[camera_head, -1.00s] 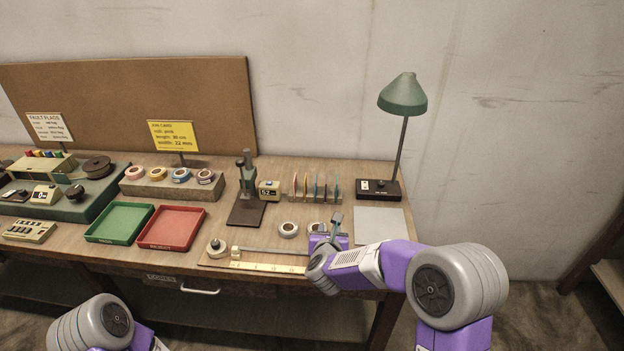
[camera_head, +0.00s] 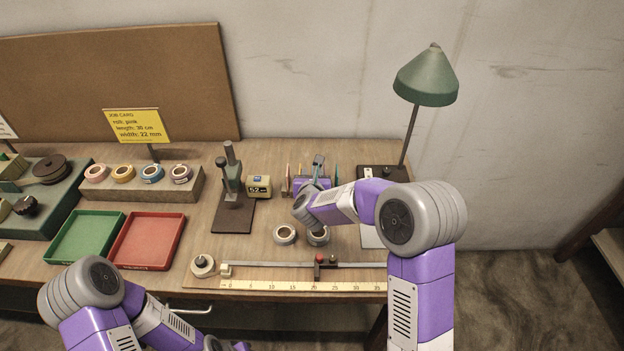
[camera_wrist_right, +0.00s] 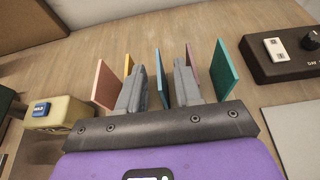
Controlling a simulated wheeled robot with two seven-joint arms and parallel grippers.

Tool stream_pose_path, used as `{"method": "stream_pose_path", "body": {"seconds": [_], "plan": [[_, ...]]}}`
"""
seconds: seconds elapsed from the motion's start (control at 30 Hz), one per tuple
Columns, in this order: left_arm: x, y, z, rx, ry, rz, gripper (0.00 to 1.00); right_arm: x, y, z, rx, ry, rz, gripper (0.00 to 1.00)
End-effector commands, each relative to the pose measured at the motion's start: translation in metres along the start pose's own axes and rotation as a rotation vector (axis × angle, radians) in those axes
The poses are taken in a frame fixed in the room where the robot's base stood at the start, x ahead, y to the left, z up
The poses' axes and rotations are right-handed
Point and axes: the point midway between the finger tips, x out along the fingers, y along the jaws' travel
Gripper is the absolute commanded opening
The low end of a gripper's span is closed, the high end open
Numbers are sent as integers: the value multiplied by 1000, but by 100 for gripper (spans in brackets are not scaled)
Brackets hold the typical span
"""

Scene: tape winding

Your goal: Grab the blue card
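The blue card (camera_wrist_right: 163,78) stands upright on edge in a row of coloured cards in the right wrist view. My right gripper (camera_wrist_right: 160,88) is open, its two grey fingers on either side of the blue card with a gap showing to each. In the head view my right gripper (camera_head: 318,168) is over the card row and mostly hides it. My left arm crosses the bottom left of the head view; its fingers are not seen.
A salmon card (camera_wrist_right: 104,86) and a yellow card (camera_wrist_right: 128,65) stand left of the fingers; a mauve card (camera_wrist_right: 191,64) and a teal card (camera_wrist_right: 224,70) stand right. A yellow counter (camera_head: 259,188), a lamp (camera_head: 426,78) and grey tape rolls (camera_head: 285,234) are nearby.

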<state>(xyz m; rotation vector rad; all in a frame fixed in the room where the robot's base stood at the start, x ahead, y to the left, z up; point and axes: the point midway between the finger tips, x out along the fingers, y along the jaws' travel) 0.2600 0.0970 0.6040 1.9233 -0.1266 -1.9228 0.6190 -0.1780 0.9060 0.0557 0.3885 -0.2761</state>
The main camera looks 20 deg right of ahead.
Motion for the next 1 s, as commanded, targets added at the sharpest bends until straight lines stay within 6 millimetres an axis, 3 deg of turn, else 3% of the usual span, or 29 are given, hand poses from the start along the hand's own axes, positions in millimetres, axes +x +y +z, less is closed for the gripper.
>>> {"method": "stream_pose_path", "body": {"seconds": [0.2, 0.53, 0.77, 1.0], "plan": [[3, -1, 0, 0, 1, 0, 43, 31, 0, -1, -1, 0, -1, 34], [3, -1, 0, 0, 1, 0, 43, 38, 0, 0, -1, 1, 0, 34], [3, -1, 0, 0, 1, 0, 43, 37, 0, 0, -1, 0, 0, 1], [3, -1, 0, 0, 1, 0, 43, 37, 0, 0, -1, 0, 0, 0]]}}
